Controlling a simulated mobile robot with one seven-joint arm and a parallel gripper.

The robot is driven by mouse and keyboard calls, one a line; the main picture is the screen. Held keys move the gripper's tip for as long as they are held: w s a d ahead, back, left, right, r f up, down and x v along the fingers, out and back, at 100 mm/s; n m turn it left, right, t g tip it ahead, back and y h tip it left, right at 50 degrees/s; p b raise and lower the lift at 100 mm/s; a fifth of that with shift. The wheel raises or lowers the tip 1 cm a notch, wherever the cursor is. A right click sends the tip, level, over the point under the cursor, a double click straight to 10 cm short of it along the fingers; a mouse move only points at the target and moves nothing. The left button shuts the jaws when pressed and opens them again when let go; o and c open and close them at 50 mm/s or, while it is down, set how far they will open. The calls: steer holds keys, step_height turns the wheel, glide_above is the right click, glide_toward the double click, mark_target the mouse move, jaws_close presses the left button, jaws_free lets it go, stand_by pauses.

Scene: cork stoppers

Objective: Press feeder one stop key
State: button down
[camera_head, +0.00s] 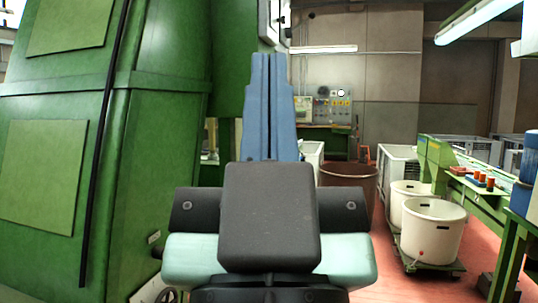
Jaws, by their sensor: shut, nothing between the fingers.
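My gripper (269,56) stands in the middle of the view, its two long blue fingers side by side, shut and empty, pointing up and away from me. Its dark body and my mint-coloured arm parts fill the lower middle. No key marked as the feeder one stop key can be made out. A grey control box (270,20) is on the green machine, just above and behind the fingertips in the picture, its face turned mostly away. A distant panel (322,105) with small coloured spots is on the back wall, right of the fingers. My gripper hides part of the background.
A large green machine (45,180) fills the left side. White tubs (432,235) on a low trolley, a brown tub (350,182) and a green bench (470,180) with red items stand at right. The reddish floor (395,285) shows between my arm and the trolley.

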step_height(320, 180, up, 14)
steer(key=p, duration=1.3)
steer(key=shift+a, duration=0.1)
